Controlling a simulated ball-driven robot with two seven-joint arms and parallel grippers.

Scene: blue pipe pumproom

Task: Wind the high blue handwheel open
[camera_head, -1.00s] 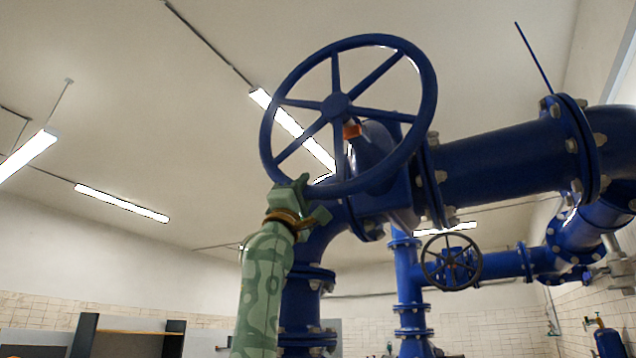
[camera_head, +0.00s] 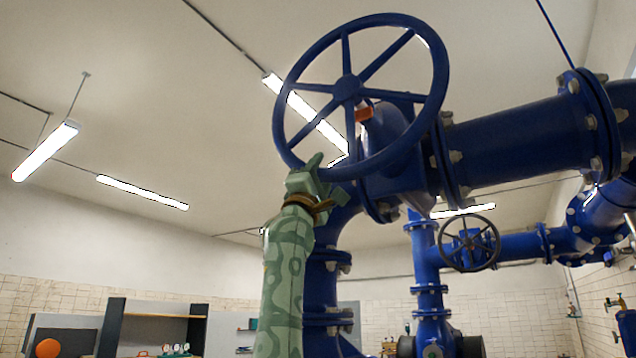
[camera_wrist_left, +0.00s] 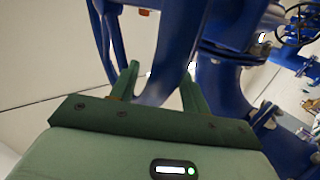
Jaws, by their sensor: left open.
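The high blue handwheel (camera_head: 347,88) is a large spoked wheel on a blue valve body, high in the head view. My left gripper (camera_head: 318,174) is at the lower left of its rim, reaching up from below. In the left wrist view the gripper's two green fingers (camera_wrist_left: 160,74) stand apart, with a blue curved part of the wheel's rim (camera_wrist_left: 166,62) passing between them. The fingers are open, and I cannot tell whether either touches the rim. An orange-red part (camera_head: 363,114) sits behind the hub. My right gripper is not in view.
A thick blue flanged pipe (camera_head: 520,133) runs right from the valve, and a vertical pipe (camera_head: 322,285) stands just right of my left arm. A smaller dark handwheel (camera_head: 468,244) is farther back. Dark shelving (camera_head: 155,328) is at the lower left. The space left of the wheel is free.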

